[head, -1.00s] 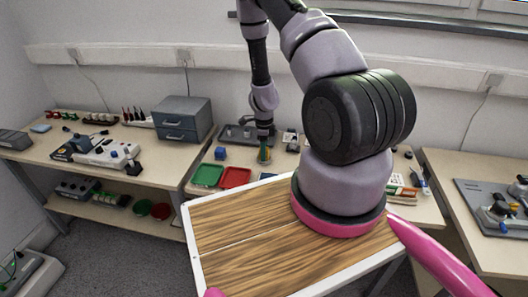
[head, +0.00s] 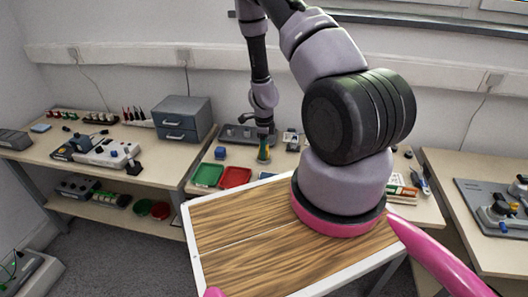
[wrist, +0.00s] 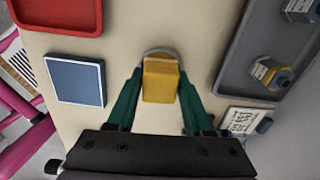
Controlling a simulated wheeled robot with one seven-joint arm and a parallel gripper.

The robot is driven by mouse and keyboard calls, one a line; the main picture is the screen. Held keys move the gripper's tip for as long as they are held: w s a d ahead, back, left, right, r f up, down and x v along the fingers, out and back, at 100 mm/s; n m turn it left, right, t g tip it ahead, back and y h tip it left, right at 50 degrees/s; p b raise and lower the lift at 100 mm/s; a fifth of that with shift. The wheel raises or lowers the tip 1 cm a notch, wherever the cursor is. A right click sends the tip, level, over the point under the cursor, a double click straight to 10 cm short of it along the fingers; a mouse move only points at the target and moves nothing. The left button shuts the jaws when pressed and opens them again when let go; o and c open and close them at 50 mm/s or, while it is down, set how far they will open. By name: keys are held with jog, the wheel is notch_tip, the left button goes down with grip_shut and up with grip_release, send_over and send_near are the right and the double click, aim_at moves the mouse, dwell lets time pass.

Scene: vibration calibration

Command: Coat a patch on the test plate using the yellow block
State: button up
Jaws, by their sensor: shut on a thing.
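The yellow block (wrist: 160,80) is between the green fingers of my gripper (wrist: 159,100) in the wrist view, and the gripper is shut on it. A rounded grey thing (wrist: 159,50) shows just beyond the block, mostly hidden by it. A blue square plate with a pale rim (wrist: 75,80) lies flat on the bench to the left of the gripper, apart from it; I cannot tell for sure that it is the test plate. In the head view my gripper (head: 263,150) is small, over the far bench. Whether the block touches the bench is unclear.
A red tray (wrist: 60,28) lies at upper left in the wrist view. A grey tray (wrist: 232,72) with hex-shaped parts lies to the right, beside a white patterned card (wrist: 240,120). In the head view, a green tray (head: 207,175) and a blue cube (head: 220,153) lie left of my gripper.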

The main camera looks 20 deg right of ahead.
jog(key=shift+r, duration=3.05)
jog(key=w+a+r+n, duration=0.1)
jog(key=r+n, duration=0.5)
jog(key=n, duration=0.6)
jog(key=w+a+r+n, duration=0.1)
jog(key=a+r+n, duration=0.2)
jog(key=n, duration=0.9)
notch_tip(320, 180, up, 3)
jog(key=shift+r, duration=0.15)
